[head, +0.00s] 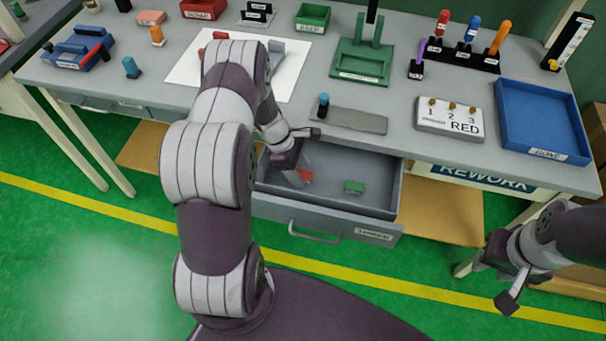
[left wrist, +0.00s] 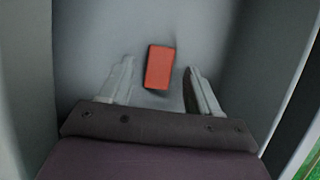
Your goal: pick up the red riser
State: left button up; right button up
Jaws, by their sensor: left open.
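The red riser (head: 306,176) is a small red block lying on the floor of the open grey drawer (head: 330,208), near its left side. In the left wrist view the red riser (left wrist: 159,67) lies between and slightly beyond my left gripper's two fingers, with a gap on each side. My left gripper (head: 297,178) reaches down into the drawer, open and empty, and partly hides the riser in the head view. My right gripper (head: 500,280) hangs at the lower right, away from the table; its opening is unclear.
The drawer walls stand close around my left gripper. On the table above are a grey plate (head: 350,121), a numbered block marked RED (head: 450,120) and a blue tray (head: 545,152).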

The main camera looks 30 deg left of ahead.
pick_arm(q)
jog(key=shift+w+d+f, duration=0.15)
jog(key=shift+d+f, duration=0.1)
jog(key=shift+f, duration=0.25)
jog(key=c, duration=1.1)
jog(key=shift+r, duration=0.1)
